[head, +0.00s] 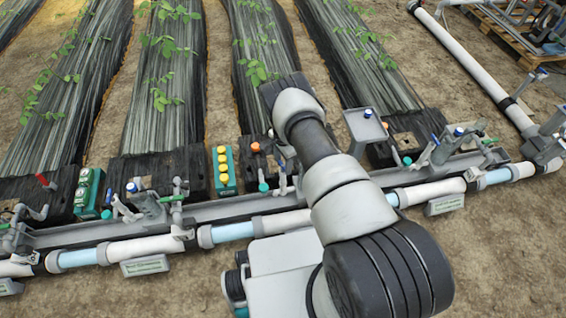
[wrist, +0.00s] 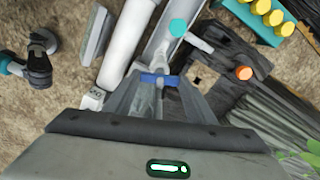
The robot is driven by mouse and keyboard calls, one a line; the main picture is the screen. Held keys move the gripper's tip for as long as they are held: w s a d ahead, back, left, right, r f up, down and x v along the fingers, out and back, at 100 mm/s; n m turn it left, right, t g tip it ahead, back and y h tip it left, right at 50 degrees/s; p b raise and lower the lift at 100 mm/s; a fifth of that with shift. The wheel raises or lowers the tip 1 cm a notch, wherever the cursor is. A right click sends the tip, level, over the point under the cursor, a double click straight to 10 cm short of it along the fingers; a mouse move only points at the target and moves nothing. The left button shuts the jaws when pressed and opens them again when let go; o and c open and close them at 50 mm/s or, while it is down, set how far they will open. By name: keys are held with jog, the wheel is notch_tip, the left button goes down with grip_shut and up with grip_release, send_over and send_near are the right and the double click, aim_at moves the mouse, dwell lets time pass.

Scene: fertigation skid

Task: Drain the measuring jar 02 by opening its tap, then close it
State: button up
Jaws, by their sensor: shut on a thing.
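In the wrist view my gripper (wrist: 158,84) is shut on a small blue tap handle (wrist: 160,79), its grey fingers on either side. The handle lies crosswise between the fingertips, beside a grey channel and a white pipe. The fingers cover what is beneath the handle, so I cannot tell whether the tap is open. In the head view my arm hides the gripper and this tap. I cannot make out measuring jar 02 or read its number.
A teal cap (wrist: 178,27) and an orange knob (wrist: 243,72) sit close by. A teal block with yellow knobs (head: 222,158) stands left of my arm. The white pipe (head: 145,248) runs along the front, with label plates (head: 145,266). Black-covered plant rows (head: 165,70) lie behind.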

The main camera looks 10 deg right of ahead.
jog(key=shift+m, duration=2)
jog(key=o, duration=1)
jog(key=shift+o, duration=0.2)
notch_tip(320, 180, up, 17)
jog(key=p, duration=0.4)
jog(key=shift+r+p, duration=0.2)
jog(key=shift+p, duration=0.2)
